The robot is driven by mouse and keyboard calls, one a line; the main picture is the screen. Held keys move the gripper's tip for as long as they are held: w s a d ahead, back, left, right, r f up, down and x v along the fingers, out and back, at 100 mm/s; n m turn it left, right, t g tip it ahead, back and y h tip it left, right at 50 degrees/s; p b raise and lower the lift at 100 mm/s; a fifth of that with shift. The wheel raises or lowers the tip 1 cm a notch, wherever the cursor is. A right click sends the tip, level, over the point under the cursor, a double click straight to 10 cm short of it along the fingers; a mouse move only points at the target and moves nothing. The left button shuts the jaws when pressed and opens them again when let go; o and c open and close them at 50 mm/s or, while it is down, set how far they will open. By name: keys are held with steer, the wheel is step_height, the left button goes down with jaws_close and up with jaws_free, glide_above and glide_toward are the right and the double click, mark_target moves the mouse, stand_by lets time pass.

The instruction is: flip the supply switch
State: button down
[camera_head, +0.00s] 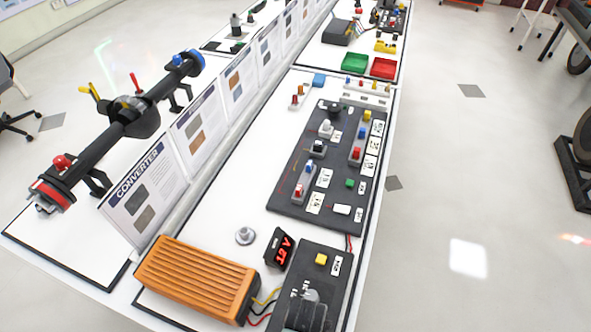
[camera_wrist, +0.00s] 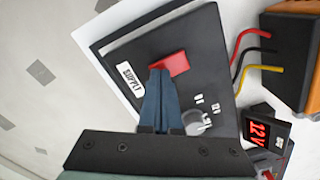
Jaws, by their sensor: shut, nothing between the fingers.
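The supply switch is a red rocker (camera_wrist: 174,64) on a black panel (camera_wrist: 215,65), beside a white label reading SUPPLY (camera_wrist: 130,78) in the wrist view. My gripper (camera_wrist: 160,72) is shut and empty. Its blue fingertips overlap the near-left edge of the red rocker. I cannot tell whether they touch it. In the head view the black panel (camera_head: 345,283) stands at the bottom, cut off by the picture edge. The red rocker does not show there.
A clear round part (camera_wrist: 198,122) stands on the panel beside my fingers. A display (camera_wrist: 265,130) reads 12 V. Yellow, black and red wires run to an orange finned box (camera_head: 195,280). A larger dark panel (camera_head: 290,205) with several switches lies beyond.

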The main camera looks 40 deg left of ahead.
steer(key=shift+f, duration=0.2)
step_height(320, 180, up, 7)
steer(key=p, duration=0.7)
stand_by(0.4)
